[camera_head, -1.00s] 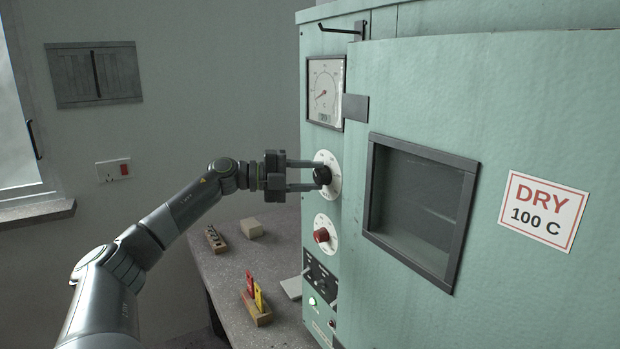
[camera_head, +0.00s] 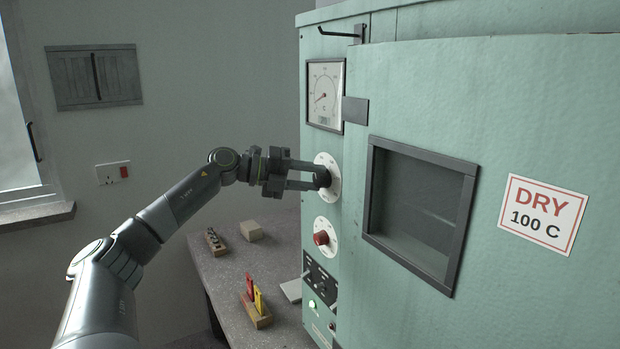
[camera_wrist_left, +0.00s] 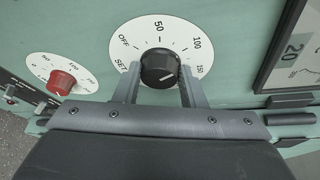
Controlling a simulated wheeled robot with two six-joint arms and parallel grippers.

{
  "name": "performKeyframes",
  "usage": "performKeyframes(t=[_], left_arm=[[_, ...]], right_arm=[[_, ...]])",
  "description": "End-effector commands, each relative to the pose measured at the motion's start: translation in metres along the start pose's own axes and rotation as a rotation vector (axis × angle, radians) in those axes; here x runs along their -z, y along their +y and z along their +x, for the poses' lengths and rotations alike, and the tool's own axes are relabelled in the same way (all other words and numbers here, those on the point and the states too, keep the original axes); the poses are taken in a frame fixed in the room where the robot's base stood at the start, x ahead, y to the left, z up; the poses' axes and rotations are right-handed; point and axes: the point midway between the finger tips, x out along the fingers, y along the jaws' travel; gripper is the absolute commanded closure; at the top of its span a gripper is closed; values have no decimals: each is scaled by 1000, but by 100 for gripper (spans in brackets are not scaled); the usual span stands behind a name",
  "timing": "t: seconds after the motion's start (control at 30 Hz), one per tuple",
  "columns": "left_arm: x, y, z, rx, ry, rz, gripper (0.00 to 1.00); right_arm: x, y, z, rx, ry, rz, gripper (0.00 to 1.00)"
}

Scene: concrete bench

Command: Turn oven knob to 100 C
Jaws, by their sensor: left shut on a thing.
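The green oven (camera_head: 480,110) fills the right side of the head view. Its black knob (camera_wrist_left: 158,68) sits on a white round dial (camera_wrist_left: 128,42) marked OFF, 50, 100 and 150 in the left wrist view. A short white mark shows on the knob's face; its exact reading is hard to tell. My left gripper (camera_head: 318,178) is shut on the black knob, one finger on each side, and partly hides it in the head view. A label (camera_head: 543,214) on the oven door reads DRY 100 C. My right gripper is not in view.
A red knob (camera_head: 321,238) on its own white dial is below the black one. A gauge (camera_head: 325,95) is above. The bench (camera_head: 225,268) below holds a wooden block with red and yellow pieces (camera_head: 257,308) and other small blocks.

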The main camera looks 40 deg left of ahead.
Motion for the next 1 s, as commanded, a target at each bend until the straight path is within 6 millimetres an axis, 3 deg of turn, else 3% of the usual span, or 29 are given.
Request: performKeyframes(t=[0.17, 0.2, 0.33, 0.73, 1.0], left_arm=[[2, 3, 1, -4, 7, -3, 86], [2, 3, 1, -4, 7, -3, 58], [2, 2, 1, -2, 5, -3, 42], [1, 3, -5, -2, 1, -2, 42], [2, 7, -36, -8, 0, -2, 42]], right_arm=[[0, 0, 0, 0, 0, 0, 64], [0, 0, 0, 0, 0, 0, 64], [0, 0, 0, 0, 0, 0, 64], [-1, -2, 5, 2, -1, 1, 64], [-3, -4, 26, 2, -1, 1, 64]])
